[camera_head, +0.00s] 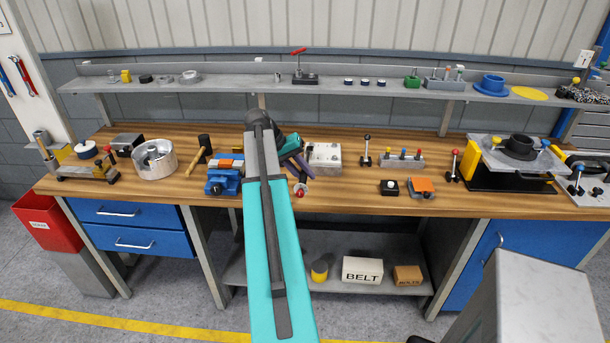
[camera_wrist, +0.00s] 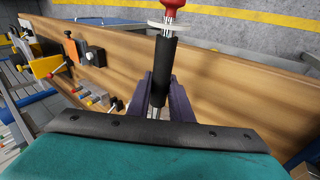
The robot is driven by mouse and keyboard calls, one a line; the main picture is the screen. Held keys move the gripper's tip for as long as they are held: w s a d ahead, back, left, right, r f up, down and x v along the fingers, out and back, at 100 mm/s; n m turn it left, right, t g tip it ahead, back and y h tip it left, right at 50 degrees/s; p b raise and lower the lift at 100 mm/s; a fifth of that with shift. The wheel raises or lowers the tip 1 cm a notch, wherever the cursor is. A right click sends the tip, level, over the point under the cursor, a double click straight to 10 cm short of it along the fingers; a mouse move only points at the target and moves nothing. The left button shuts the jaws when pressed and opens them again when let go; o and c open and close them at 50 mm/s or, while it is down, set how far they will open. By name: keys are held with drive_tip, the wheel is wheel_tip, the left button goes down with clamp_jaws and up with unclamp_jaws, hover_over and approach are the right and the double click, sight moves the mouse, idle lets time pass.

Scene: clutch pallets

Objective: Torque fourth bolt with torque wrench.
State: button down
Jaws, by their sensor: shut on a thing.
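My gripper (camera_wrist: 160,98) has purple fingers and is shut on a tool with a black grip (camera_wrist: 165,65), a pale disc and a red knob at its end, likely the torque wrench. In the head view my gripper (camera_head: 302,168) is over the bench's front part, left of centre, with the red knob (camera_head: 300,190) below it; my teal arm hides part of the bench. A fixture with a black round hub (camera_head: 518,148), a grey plate and yellow blocks stands at the right end of the bench. I cannot make out the fourth bolt.
The wooden bench (camera_head: 345,203) carries a chuck (camera_head: 155,160), a mallet (camera_head: 200,150), a blue vise (camera_head: 222,182), a metal block (camera_head: 324,158) and small knobbed tools (camera_head: 402,160). A shelf (camera_head: 220,84) runs behind. A grey box-like surface (camera_head: 548,300) stands at the front right.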

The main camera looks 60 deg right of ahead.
drive_tip(key=shift+w+r, duration=0.1)
drive_tip(key=shift+w, duration=0.05)
drive_tip(key=shift+w+a+m+y, duration=0.15)
drive_tip(key=shift+w+m+y, duration=0.15)
drive_tip(key=shift+w+m, duration=0.15)
drive_tip(key=shift+s, duration=0.1)
drive_tip(key=shift+s+n, duration=0.35)
drive_tip(key=shift+s, duration=0.05)
drive_tip(key=shift+r+p, duration=0.2)
drive_tip(key=shift+p, duration=0.15)
